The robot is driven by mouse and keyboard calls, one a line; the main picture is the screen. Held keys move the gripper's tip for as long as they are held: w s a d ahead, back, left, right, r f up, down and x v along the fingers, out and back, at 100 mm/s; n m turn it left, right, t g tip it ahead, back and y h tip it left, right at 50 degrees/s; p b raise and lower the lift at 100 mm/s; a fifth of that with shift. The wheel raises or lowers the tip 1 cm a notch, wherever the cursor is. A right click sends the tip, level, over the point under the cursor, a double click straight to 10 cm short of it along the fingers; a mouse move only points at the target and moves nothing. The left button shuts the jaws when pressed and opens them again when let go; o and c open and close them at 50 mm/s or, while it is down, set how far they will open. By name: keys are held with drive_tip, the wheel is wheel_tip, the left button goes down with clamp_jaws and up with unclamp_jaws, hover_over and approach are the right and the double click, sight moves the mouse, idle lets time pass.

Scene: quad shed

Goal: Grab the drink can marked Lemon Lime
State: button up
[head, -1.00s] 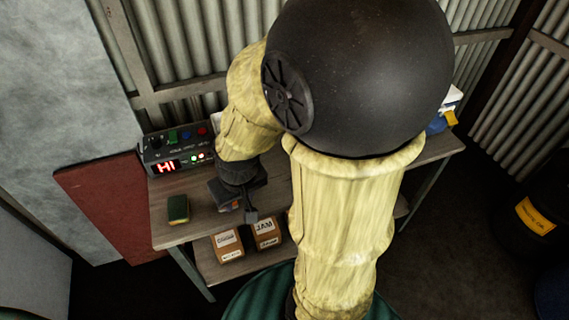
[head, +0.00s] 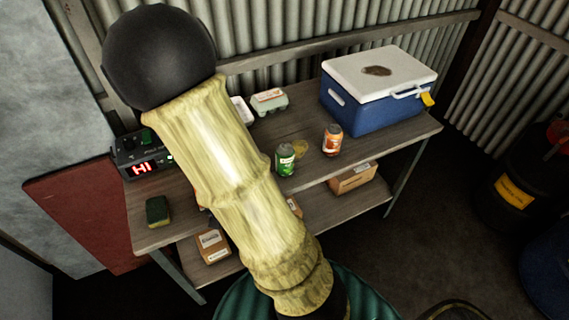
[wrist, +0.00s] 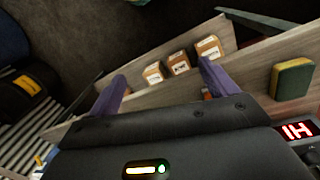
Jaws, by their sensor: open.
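A green drink can (head: 285,159) stands upright on the wooden bench top, near its front edge. Its lettering is too small to read. An orange drink can (head: 332,140) stands upright to its right, with a gap between them. My gripper shows in the wrist view (wrist: 163,73), its two purple fingers spread wide with nothing seen held between them. It is above the left part of the bench, left of both cans. In the head view my arm hides the gripper. Neither can is seen in the wrist view.
A blue cooler (head: 365,112) with a white lid stands at the bench's right end. An egg carton (head: 269,102) is behind the cans. A sponge (head: 158,211) and a control box (head: 143,158) are at the left. Several boxes, including a brown one (head: 352,177), sit on the lower shelf.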

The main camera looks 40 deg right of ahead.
drive_tip(key=d+f+m+g+h+b, duration=0.2)
drive_tip(key=d+f+m+h, duration=0.15)
drive_tip(key=d+f, duration=0.35)
drive_tip(key=m+t+h+b, duration=0.5)
drive_tip(key=m+h, duration=0.2)
drive_tip(key=h, duration=0.3)
approach(277, 156)
drive_tip(key=a, duration=0.2)
drive_tip(key=shift+a+r, duration=0.1)
drive_tip(key=shift+r, duration=0.15)
drive_tip(key=shift+s+p, duration=0.1)
drive_tip(key=shift+p, duration=0.2)
drive_tip(key=p+x, duration=0.1)
drive_tip(key=x, duration=1.1)
drive_tip(key=shift+f, duration=0.1)
